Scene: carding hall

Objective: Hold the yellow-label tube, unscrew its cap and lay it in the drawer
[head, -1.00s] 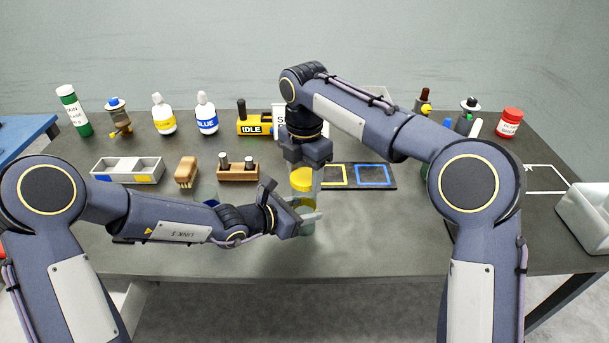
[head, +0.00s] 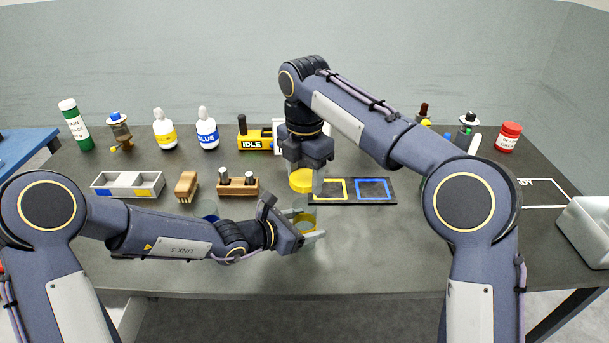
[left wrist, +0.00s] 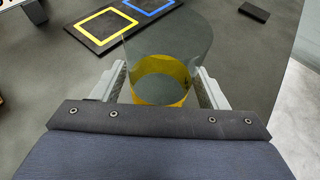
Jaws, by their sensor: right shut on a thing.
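The yellow-label tube (head: 306,219) is a clear, upright cylinder with a yellow band. It stands between the fingers of my left gripper (head: 308,238), which is shut on it; the left wrist view shows its open top and yellow band (left wrist: 160,88). My right gripper (head: 304,178) points down above the tube, shut on the round yellow cap (head: 301,181). The cap is apart from the tube, with a small gap below it. A pale box-like part, perhaps the drawer (head: 126,306), shows below the table's front left edge, mostly hidden by my left arm.
A dark mat with yellow and blue squares (head: 372,190) lies behind the tube. A two-part tray (head: 128,184), brush (head: 187,186) and wooden block (head: 238,187) stand left. A blue-marked vessel (head: 208,209) is partly behind my left arm. Bottles line the back. The front middle is clear.

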